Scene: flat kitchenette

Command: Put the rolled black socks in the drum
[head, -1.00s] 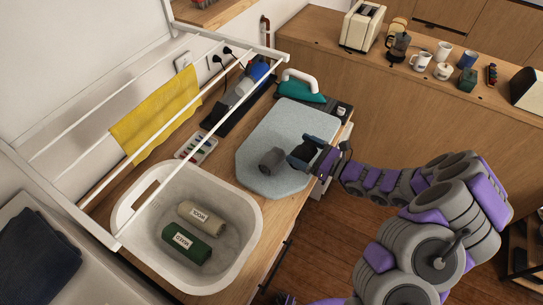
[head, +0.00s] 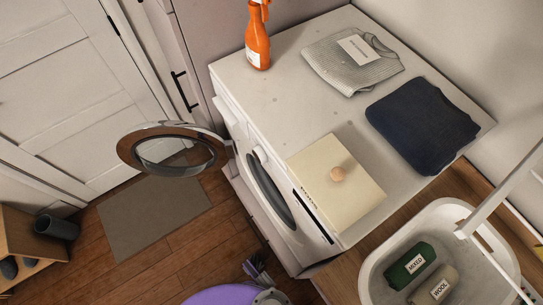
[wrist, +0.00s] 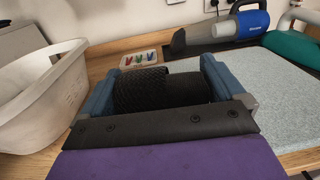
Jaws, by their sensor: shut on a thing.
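In the wrist view my gripper (wrist: 156,78) is shut on the rolled black socks (wrist: 165,88), a dark ribbed roll lying across between its two blue fingers. The gripper is out of the head view. In the head view the white washing machine (head: 235,95) stands at the middle, its round door (head: 170,150) swung open to the left. The dark drum opening (head: 268,190) shows on its front at a steep angle, so the inside is hidden.
On the machine are an orange spray bottle (head: 257,40), folded cloths (head: 352,58) (head: 422,124) and a cream box (head: 337,185). A white basket (head: 370,268) holds rolls labelled MIXED (head: 409,265) and WOOL (head: 435,288). Wooden floor and a mat (head: 150,220) lie before the machine.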

